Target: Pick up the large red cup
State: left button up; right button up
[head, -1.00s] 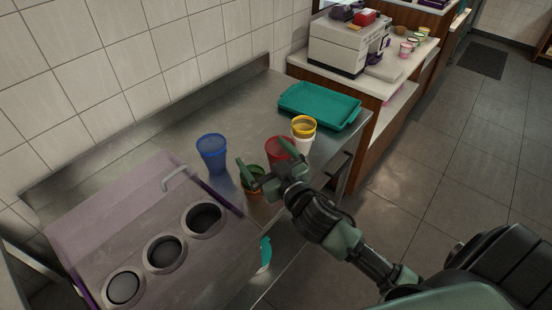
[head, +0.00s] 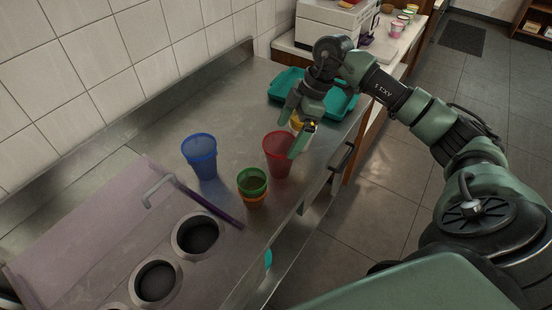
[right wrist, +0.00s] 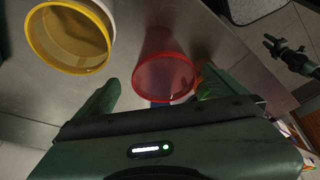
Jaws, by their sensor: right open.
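The large red cup (head: 279,158) stands upright on the metal counter, right of the small green cup (head: 252,182), which sits in an orange one. My right gripper (head: 291,136) is open and empty, just above and beside the red cup's right side, with its fingers pointing down. In the right wrist view the red cup (right wrist: 165,78) shows between the open fingers, a little beyond them; I cannot tell whether they touch it. A dark green hand (right wrist: 287,52) at that view's right edge looks like my left gripper; its jaws are too small to judge.
A blue cup (head: 202,160) stands to the left. A yellow-rimmed cup (right wrist: 70,40) is close by the right gripper, mostly hidden behind it in the head view. A teal tray (head: 285,82) lies behind. A topping unit with round wells (head: 197,236) is at front left.

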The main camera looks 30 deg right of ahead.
aim_at(277, 152)
jog(key=shift+s+a+f+p, duration=0.2)
jog(key=shift+a+f+p, duration=0.15)
jog(key=shift+f, duration=0.25)
jog(key=x, duration=0.2)
jog(key=p+x, duration=0.2)
jog(key=x, duration=0.1)
jog(key=shift+w+a+f, duration=0.1)
jog(key=shift+w+a, duration=0.2)
jog(key=shift+a, duration=0.1)
jog(key=shift+a+f, duration=0.15)
jog(key=shift+f, duration=0.3)
jog(key=c, duration=1.3)
pick_arm(q)
jog(key=r, duration=0.2)
jog(key=shift+s+r, duration=0.3)
